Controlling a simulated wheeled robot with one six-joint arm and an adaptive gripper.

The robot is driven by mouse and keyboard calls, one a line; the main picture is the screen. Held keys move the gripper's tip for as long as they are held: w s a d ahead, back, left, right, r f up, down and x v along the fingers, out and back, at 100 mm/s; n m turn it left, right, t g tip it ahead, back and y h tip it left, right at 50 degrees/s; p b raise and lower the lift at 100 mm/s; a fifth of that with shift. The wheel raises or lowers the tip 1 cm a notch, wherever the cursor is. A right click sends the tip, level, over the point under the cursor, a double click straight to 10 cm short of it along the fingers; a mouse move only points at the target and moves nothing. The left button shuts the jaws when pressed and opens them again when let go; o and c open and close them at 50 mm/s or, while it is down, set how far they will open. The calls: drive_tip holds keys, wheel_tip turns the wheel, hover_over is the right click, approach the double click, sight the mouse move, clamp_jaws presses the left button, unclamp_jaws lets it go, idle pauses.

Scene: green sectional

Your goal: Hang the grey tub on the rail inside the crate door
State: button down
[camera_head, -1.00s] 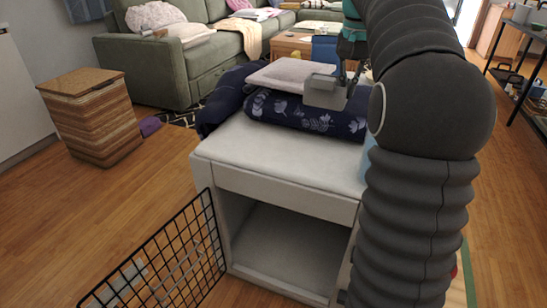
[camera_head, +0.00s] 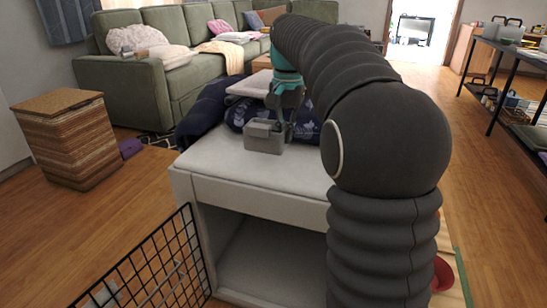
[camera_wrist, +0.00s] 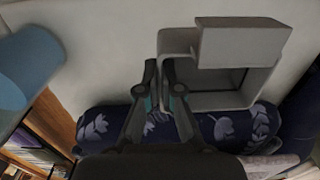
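The grey tub (camera_head: 264,141) is at my gripper (camera_head: 287,118) in the head view, over the top of the white crate (camera_head: 245,168), in front of the folded cloths. I cannot tell whether it touches the top. In the wrist view the tub (camera_wrist: 268,82) has a broad flap along one side. My gripper's fingers (camera_wrist: 160,70) straddle its left wall there, shut on it. The crate's black wire door (camera_head: 150,268) stands open at the lower left. A small pale part (camera_head: 103,294) shows on or behind its mesh; I cannot tell whether it is the rail.
A patterned navy cushion (camera_head: 304,128) and folded cloths lie at the back of the crate top. A blue round object (camera_wrist: 28,62) is at the wrist view's left. A wicker hamper (camera_head: 68,140) stands left, a green sofa (camera_head: 125,88) behind.

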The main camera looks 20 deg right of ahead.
sight(275, 153)
drive_tip(key=a, duration=0.1)
drive_tip(key=a+f, duration=0.1)
drive_tip(key=shift+w+a+f, duration=0.15)
drive_tip(key=shift+a+f, duration=0.1)
drive_tip(key=shift+a, duration=0.05)
drive_tip(key=shift+f+b, duration=0.65)
drive_tip(key=shift+f, duration=1.35)
drive_tip(key=shift+f, duration=0.15)
drive_tip(key=c, duration=1.3)
unclamp_jaws()
